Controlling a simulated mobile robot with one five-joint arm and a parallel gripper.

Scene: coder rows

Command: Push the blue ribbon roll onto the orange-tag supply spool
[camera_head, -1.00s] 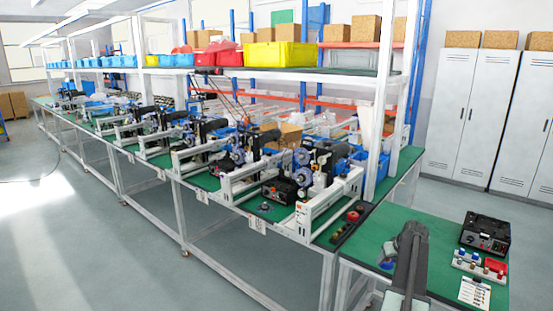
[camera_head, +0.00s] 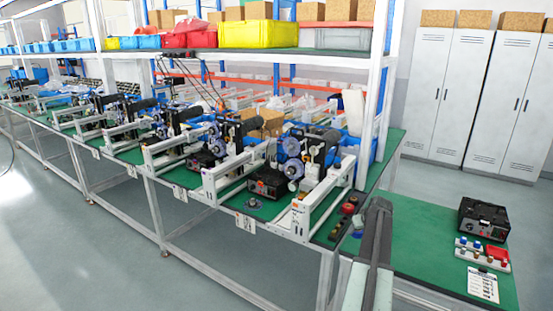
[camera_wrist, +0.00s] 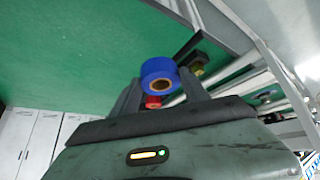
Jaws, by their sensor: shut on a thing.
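The blue ribbon roll (camera_wrist: 158,72) sits between the fingers of my gripper (camera_wrist: 162,82) in the wrist view, its brown core facing the camera. My gripper is shut on it, above a green surface. In the head view my arm reaches over the near right bench, and its fingertips and the roll cannot be made out clearly. The nearest machine carries blue-and-white spools (camera_head: 293,168) on its upright. A small orange mark shows on its white end plate (camera_head: 299,214). I cannot tell which spool bears the orange tag. The roll is not seen on any spool.
A row of similar machines (camera_head: 195,150) fills the long bench under a shelf. A black box (camera_head: 483,219) and a white sheet (camera_head: 483,284) lie on the right bench.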

